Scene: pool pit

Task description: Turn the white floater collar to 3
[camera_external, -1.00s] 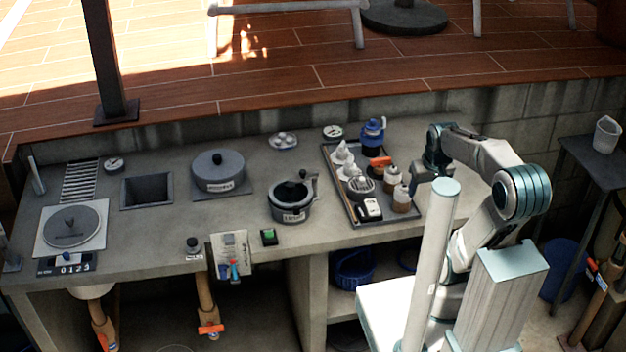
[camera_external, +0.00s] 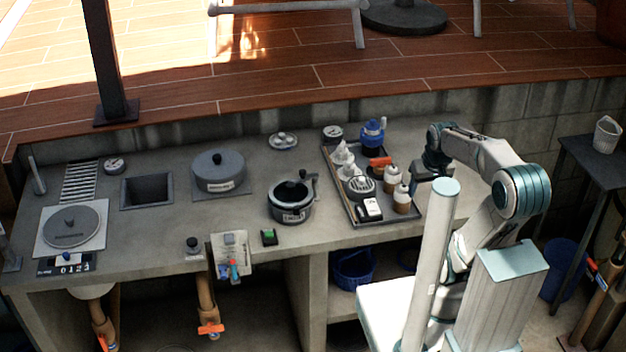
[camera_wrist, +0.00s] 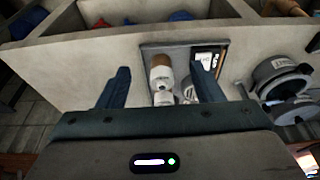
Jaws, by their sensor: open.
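The white floater (camera_external: 359,187), round with a dark slotted top, stands in the dark tray (camera_external: 346,209) on the counter. Its collar and any number marks are too small to read. My gripper (camera_external: 413,186) is at the tray's right side, right of the floater and close to the brown bottles. In the wrist view my gripper (camera_wrist: 160,86) is open, with its two dark fingers apart above the tray. A bottle with a brown part (camera_wrist: 161,77) shows between the fingers. A pale round thing beside the right finger may be the floater, but it is partly hidden.
A dark pot (camera_external: 290,214) stands to the left. Free counter lies between the pot and tray.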

